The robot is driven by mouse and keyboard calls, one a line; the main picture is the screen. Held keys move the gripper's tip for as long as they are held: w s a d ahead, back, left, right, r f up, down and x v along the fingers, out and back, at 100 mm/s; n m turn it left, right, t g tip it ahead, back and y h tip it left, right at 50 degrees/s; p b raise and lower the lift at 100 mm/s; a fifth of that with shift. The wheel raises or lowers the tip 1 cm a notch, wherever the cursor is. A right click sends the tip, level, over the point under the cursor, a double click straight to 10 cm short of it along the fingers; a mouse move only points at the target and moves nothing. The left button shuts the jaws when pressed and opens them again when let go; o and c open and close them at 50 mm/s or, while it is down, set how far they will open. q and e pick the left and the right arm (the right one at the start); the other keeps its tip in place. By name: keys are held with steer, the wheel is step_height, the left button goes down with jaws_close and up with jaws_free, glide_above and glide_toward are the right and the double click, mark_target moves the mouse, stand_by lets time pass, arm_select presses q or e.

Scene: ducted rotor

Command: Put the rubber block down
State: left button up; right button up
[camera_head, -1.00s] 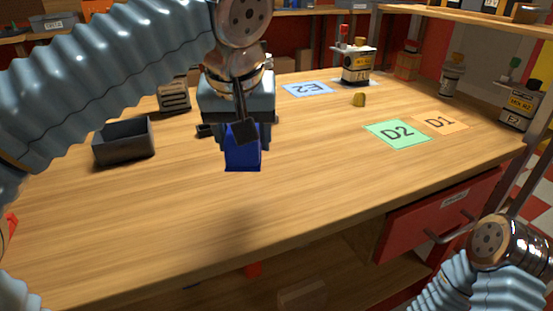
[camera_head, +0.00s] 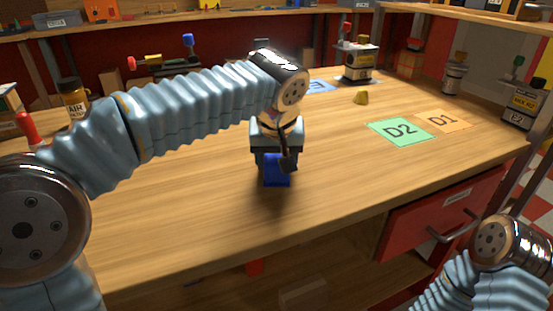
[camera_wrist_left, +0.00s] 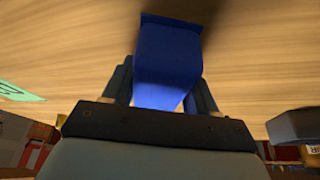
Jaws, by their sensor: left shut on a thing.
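The rubber block is blue; in the head view the rubber block (camera_head: 276,173) shows below my left gripper (camera_head: 277,160). In the left wrist view the rubber block (camera_wrist_left: 167,62) sits between the two dark fingers of my left gripper (camera_wrist_left: 166,85), which is shut on it. The block is over the bare wooden bench top (camera_head: 200,220); I cannot tell whether it touches the wood. My right gripper is out of view; only part of my right arm shows at the lower right.
A green D2 card (camera_head: 401,130) and an orange D1 card (camera_head: 444,121) lie to the right. A small yellow piece (camera_head: 361,97) and a blue card (camera_head: 322,86) lie farther back. The bench front is clear.

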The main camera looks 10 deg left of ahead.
arm_select(q)
steer(key=shift+f+b, duration=0.3)
steer(key=shift+f, duration=0.05)
steer(key=o, duration=1)
steer(key=shift+o, duration=1.1)
steer(key=shift+f, duration=0.1)
steer(key=shift+r+p, duration=0.4)
steer(key=shift+r, duration=0.1)
steer(key=p+v, duration=0.1)
steer(key=v, duration=1.1)
steer(key=shift+p, duration=0.35)
